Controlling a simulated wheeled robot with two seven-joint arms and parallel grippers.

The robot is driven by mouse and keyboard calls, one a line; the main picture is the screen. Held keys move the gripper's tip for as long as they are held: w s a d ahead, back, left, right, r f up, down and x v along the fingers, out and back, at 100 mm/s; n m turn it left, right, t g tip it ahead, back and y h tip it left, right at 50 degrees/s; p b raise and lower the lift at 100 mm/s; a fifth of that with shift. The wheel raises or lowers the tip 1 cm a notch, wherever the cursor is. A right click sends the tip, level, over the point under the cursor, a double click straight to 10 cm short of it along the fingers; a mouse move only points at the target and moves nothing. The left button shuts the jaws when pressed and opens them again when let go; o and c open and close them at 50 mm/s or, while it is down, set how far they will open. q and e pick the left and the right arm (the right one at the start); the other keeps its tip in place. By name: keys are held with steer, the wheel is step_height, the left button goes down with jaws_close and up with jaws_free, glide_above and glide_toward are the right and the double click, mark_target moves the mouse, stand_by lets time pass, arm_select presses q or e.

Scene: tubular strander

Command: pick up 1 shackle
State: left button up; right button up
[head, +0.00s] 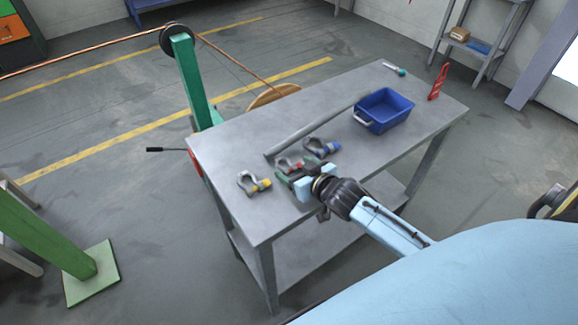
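Several shackles lie on the grey worktable (232,150). One grey shackle with a yellow pin end (251,184) lies at the near left, apart from the others. A shackle with red on it (288,164) and one with blue on it (321,147) lie farther back. My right gripper (305,181) reaches in from the lower right, low over the table. Its light-blue fingers look spread apart around a dark, greenish piece, perhaps another shackle, just in front of the red one. The gripper partly hides that piece, and contact is unclear. My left gripper does not show.
A long grey bar (318,128) lies behind the shackles. A blue bin (383,109) stands at the table's far right, with a red tool (438,82) beyond it. The table's front left corner is clear. A green post (193,82) stands behind the table.

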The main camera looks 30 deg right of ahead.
steer(key=c, duration=1)
